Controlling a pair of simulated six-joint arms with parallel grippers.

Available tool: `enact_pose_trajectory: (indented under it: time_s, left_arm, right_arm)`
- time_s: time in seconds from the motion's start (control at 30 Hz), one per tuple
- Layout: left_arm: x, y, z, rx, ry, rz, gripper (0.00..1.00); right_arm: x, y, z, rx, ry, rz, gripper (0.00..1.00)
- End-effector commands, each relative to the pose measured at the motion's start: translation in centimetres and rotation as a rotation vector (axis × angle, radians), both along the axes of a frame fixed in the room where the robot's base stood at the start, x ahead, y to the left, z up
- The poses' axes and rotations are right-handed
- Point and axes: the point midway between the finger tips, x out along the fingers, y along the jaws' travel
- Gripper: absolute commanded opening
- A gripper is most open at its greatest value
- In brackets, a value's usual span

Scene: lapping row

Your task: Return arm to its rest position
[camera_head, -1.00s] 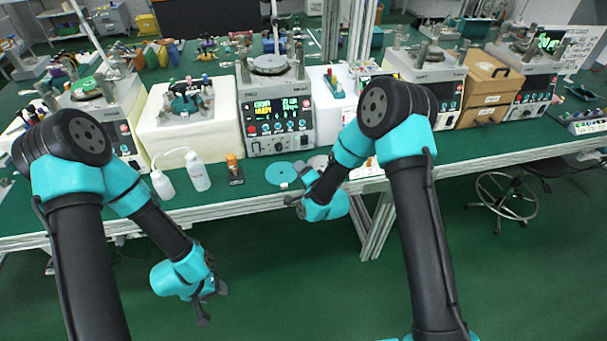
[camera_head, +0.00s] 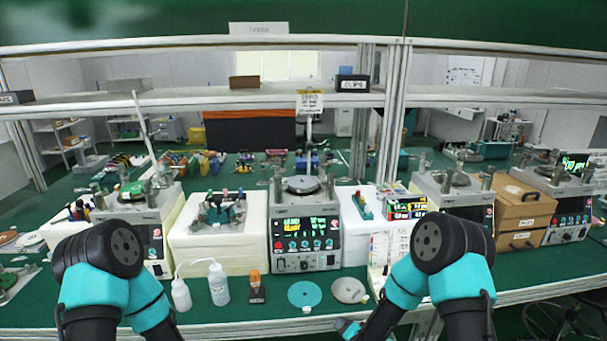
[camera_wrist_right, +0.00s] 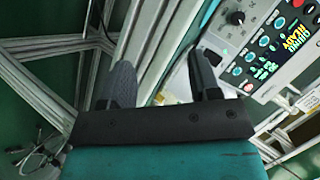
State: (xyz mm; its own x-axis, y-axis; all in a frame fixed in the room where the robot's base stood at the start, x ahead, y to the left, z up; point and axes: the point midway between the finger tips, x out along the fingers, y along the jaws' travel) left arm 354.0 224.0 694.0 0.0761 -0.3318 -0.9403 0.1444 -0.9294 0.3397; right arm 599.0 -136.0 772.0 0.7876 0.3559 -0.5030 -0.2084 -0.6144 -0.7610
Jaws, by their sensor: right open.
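In the head view, part of my right gripper (camera_head: 347,327) shows at the bottom edge, in front of the table edge and below the flat discs. In the right wrist view, my right gripper (camera_wrist_right: 163,78) has its two dark fingers spread apart with nothing held between them. Only the elbow part of my left arm shows at the lower left of the head view. My left gripper is below the picture and hidden.
A teal disc (camera_head: 305,293) and a grey disc (camera_head: 348,290) lie on the green bench. White bottles (camera_head: 218,284) stand left of them. A lapping machine (camera_head: 305,240) stands behind, with a brown box (camera_head: 522,215) at right. Metal framing (camera_wrist_right: 60,45) is near the right gripper.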

Motion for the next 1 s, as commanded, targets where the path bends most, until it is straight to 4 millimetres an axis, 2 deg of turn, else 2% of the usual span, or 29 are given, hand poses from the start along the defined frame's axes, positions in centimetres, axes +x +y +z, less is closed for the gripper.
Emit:
enact_pose_trajectory:
  time_s: [0.03, 0.1, 0.17, 0.2, 0.3, 0.4, 0.5, 0.63, 1.0]
  left_arm:
    - [0.0, 0.0, 0.0, 0.000, 0.000, 0.000, 0.57]
    - [0.0, 0.0, 0.0, 0.000, 0.000, 0.000, 0.57]
    - [0.0, 0.0, 0.0, 0.000, 0.000, 0.000, 0.57]
    - [0.0, 0.0, 0.0, 0.000, 0.000, 0.000, 0.57]
    - [0.0, 0.0, 0.0, 0.000, 0.000, 0.000, 0.57]
    - [0.0, 0.0, 0.0, 0.000, 0.000, 0.000, 0.57]
    - [0.0, 0.0, 0.0, 0.000, 0.000, 0.000, 0.57]
    - [0.0, 0.0, 0.0, 0.000, 0.000, 0.000, 0.57]
    - [0.0, 0.0, 0.0, 0.000, 0.000, 0.000, 0.57]
  right_arm:
    - [-2.2, -1.5, -1.6, -0.065, 0.076, 0.030, 0.57]
    - [-5.5, -3.2, -3.6, -0.153, 0.180, 0.091, 0.57]
    - [-8.6, -4.6, -5.0, -0.215, 0.269, 0.152, 0.57]
    - [-10.7, -5.4, -5.8, -0.250, 0.329, 0.197, 0.57]
    - [-16.0, -7.1, -7.1, -0.315, 0.465, 0.318, 0.57]
    - [-20.4, -8.1, -7.7, -0.345, 0.568, 0.431, 0.57]
    - [-23.3, -8.7, -7.8, -0.354, 0.631, 0.507, 0.57]
    - [-24.6, -8.9, -7.8, -0.357, 0.658, 0.547, 0.57]
    - [-24.5, -8.8, -7.8, -0.356, 0.656, 0.547, 0.57]
